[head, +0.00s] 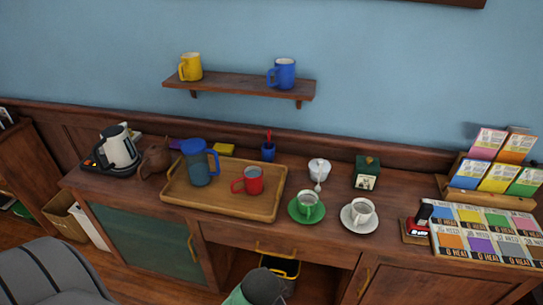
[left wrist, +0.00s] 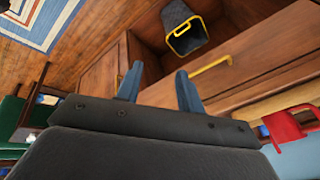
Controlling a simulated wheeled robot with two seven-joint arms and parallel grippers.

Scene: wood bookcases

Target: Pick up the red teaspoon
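The red teaspoon (head: 268,136) stands upright in a small blue cup (head: 268,152) at the back of the sideboard, just behind the wooden tray's right back corner. Only its upper part shows; the rest is hidden in the cup. My left gripper (left wrist: 158,82) shows in the left wrist view with two blue fingers apart and nothing between them. It is in front of the sideboard, away from the teaspoon. I cannot make out the teaspoon in the left wrist view. My right gripper is in neither view.
The tray (head: 225,211) holds a blue pitcher (head: 201,168) and red mug (head: 249,181). Right of the cup are a white sugar bowl (head: 319,167), a green box (head: 366,173) and cups on saucers. A shelf (head: 240,86) is above. A dark bin (left wrist: 186,30) sits below.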

